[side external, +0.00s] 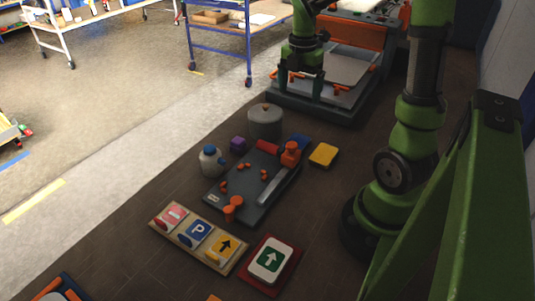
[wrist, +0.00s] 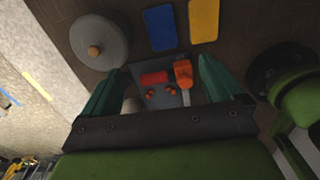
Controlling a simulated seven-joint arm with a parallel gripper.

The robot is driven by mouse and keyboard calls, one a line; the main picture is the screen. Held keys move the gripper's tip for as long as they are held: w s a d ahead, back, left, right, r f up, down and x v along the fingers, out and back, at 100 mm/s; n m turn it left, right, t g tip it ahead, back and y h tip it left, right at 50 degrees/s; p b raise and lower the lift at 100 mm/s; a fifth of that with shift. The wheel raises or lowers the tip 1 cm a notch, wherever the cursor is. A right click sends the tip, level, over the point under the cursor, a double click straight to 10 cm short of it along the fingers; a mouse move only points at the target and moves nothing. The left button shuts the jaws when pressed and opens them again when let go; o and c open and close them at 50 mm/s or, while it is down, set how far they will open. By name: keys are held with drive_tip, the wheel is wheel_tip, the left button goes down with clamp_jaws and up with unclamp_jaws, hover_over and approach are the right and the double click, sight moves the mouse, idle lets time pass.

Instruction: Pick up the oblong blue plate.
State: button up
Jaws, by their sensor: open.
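The oblong blue plate (wrist: 160,28) lies flat on the dark table, near the top of the wrist view. In the side view the blue plate (side external: 299,140) is partly hidden behind an orange clamp. My gripper (side external: 300,87) is open and empty, high above the table and toward the back in the side view. In the wrist view my gripper (wrist: 164,68) has its two green fingers spread wide, with the blue plate beyond the fingertips and nothing between them.
A yellow plate (wrist: 204,20) lies beside the blue one. A round grey canister (wrist: 98,42) stands on the other side. A grey fixture (side external: 238,200) with an orange clamp (side external: 290,154) and red cylinder (wrist: 154,78) adjoins.

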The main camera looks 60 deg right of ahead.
hover_over(297, 138)
drive_tip(key=a, duration=0.2)
drive_tip(key=shift+n, duration=0.4)
drive_tip(key=f, duration=1.1)
drive_tip(key=shift+s+a+f, duration=0.15)
drive_tip(key=shift+s+f, duration=0.1)
drive_tip(key=shift+s, duration=0.05)
drive_tip(key=shift+s+f, duration=0.15)
drive_tip(key=shift+f, duration=2.55)
drive_tip(key=shift+c, duration=0.2)
